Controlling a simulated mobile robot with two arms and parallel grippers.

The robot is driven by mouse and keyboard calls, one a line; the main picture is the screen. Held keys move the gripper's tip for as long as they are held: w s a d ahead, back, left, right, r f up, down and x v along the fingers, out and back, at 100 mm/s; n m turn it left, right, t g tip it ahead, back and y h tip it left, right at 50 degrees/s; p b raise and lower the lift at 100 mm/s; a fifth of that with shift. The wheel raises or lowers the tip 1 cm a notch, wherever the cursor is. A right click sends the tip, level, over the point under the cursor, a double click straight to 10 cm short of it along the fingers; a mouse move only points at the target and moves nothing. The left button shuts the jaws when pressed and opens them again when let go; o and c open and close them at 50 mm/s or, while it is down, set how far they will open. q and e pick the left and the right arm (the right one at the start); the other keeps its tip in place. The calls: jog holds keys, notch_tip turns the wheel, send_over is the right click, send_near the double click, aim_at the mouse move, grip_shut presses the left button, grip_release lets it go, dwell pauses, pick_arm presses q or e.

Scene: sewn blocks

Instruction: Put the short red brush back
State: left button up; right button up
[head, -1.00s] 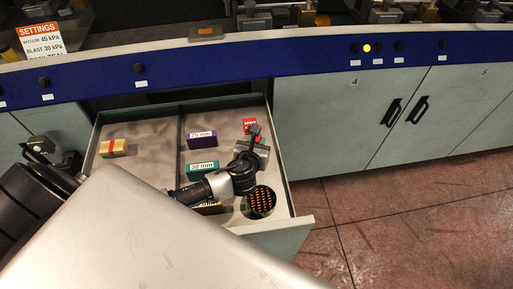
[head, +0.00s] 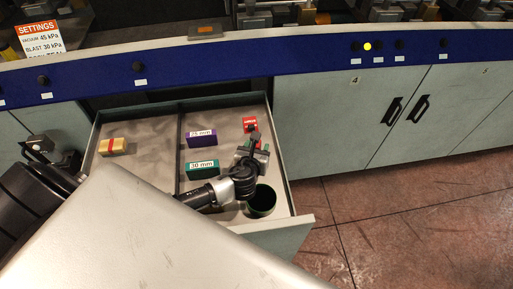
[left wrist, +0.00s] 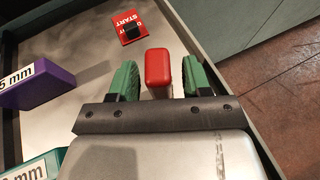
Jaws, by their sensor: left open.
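My left gripper (head: 253,152) is over the right compartment of the open drawer (head: 283,175), behind the round green cup. In the left wrist view its green fingers (left wrist: 158,78) stand open on either side of a red, rounded piece (left wrist: 158,68). A gap shows on both sides of it, so it is not gripped. Only its smooth red surface shows; I cannot tell for sure that it is the short red brush. In the head view the gripper mostly hides it. My right gripper is not in view.
Near it are a red START block (head: 249,122), a purple block (head: 201,140), a teal 30 mm block (head: 202,170) and the dark green cup (head: 262,203). A tan block with a red band (head: 113,146) lies in the left compartment, which is otherwise clear.

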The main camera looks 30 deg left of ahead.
pick_arm(q)
jog(key=shift+r, duration=0.35)
jog(key=p+v, duration=0.7)
jog(key=v, duration=0.5)
jog(key=shift+a, duration=0.1)
